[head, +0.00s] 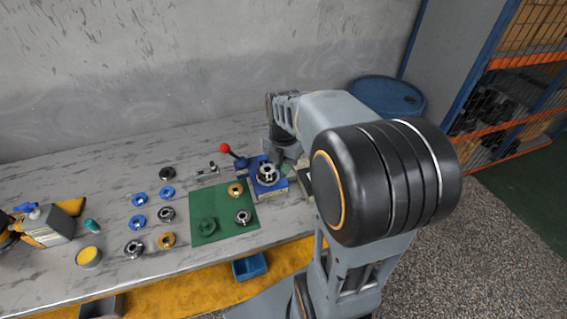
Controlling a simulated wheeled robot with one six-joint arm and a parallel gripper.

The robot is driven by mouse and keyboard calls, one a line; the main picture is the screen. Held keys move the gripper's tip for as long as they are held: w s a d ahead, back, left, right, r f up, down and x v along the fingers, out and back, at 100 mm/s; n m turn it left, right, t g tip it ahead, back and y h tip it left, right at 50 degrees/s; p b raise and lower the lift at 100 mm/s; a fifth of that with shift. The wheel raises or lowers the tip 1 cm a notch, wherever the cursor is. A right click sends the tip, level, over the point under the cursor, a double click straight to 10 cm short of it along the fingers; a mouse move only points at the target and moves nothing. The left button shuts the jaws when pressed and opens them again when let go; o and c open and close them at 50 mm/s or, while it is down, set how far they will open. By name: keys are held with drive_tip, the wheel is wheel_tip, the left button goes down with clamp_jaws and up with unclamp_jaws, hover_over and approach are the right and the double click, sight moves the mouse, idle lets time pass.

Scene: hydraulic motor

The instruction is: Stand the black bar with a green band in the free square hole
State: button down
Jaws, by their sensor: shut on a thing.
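My gripper (287,163) is at the end of the downturned arm, just right of and behind the blue fixture, and is largely hidden by my own arm. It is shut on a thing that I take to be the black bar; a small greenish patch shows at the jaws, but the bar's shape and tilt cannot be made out. A grey block (305,178) shows partly beside the gripper, its right side covered by my arm. No square hole can be made out.
A blue fixture (278,188) holds a metal flanged part (267,173); a red-knobbed lever (225,148) stands left of it. A green mat (222,225) carries several parts. More rings and gears lie left.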

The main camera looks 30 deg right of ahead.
drive_tip(key=shift+r, duration=0.2)
drive_tip(key=shift+r+p, duration=1.45)
drive_tip(key=shift+r, duration=0.05)
